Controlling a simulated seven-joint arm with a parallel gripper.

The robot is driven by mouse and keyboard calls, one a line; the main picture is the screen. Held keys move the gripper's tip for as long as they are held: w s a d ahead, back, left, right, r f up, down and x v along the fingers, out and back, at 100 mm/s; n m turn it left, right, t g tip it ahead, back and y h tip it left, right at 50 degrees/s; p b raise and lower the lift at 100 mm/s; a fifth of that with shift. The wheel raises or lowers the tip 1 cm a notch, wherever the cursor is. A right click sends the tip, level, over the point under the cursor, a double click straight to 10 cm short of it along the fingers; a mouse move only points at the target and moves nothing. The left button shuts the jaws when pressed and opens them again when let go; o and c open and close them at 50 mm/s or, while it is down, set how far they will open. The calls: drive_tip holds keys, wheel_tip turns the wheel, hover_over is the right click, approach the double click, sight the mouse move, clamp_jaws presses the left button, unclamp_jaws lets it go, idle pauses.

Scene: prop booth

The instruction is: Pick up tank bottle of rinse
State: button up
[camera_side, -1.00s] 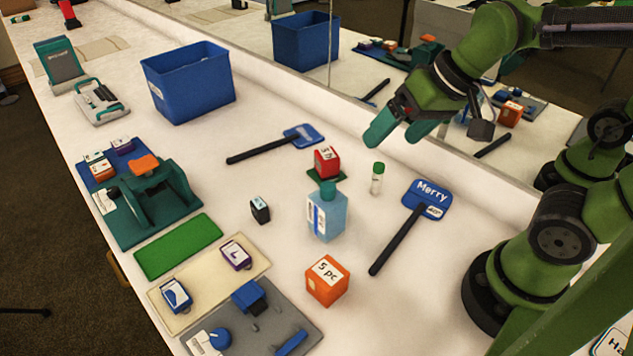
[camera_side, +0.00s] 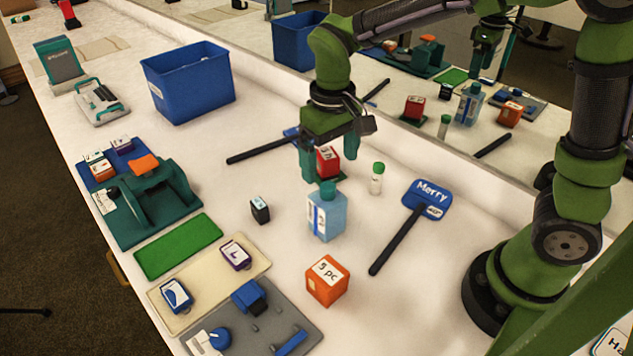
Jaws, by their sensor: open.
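The tank bottle of rinse (camera_side: 327,215), translucent blue with a teal cap and a white label, stands upright on the white table near the middle. My gripper (camera_side: 331,164) points down with its two teal fingers apart and nothing held. In the picture it is just above the bottle's cap, and the red block (camera_side: 327,161) shows between its fingers. The mirror reflection shows the gripper raised above the bottle, apart from it. The exact depth between gripper and bottle is hard to tell.
An orange "5 pc" block (camera_side: 327,281) is in front, a small black block (camera_side: 260,209) left. A blue bin (camera_side: 188,83) stands further back. A mirror runs along the table's back.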

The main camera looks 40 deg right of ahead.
sight(328, 186)
wheel_tip(328, 186, down, 4)
drive_tip(key=shift+f, duration=0.15)
drive_tip(key=f, duration=0.5)
drive_tip(key=shift+s+a+f, duration=0.1)
drive_tip(key=shift+s+a, duration=0.05)
drive_tip(key=shift+a, duration=0.2)
drive_tip(key=c, duration=1.2)
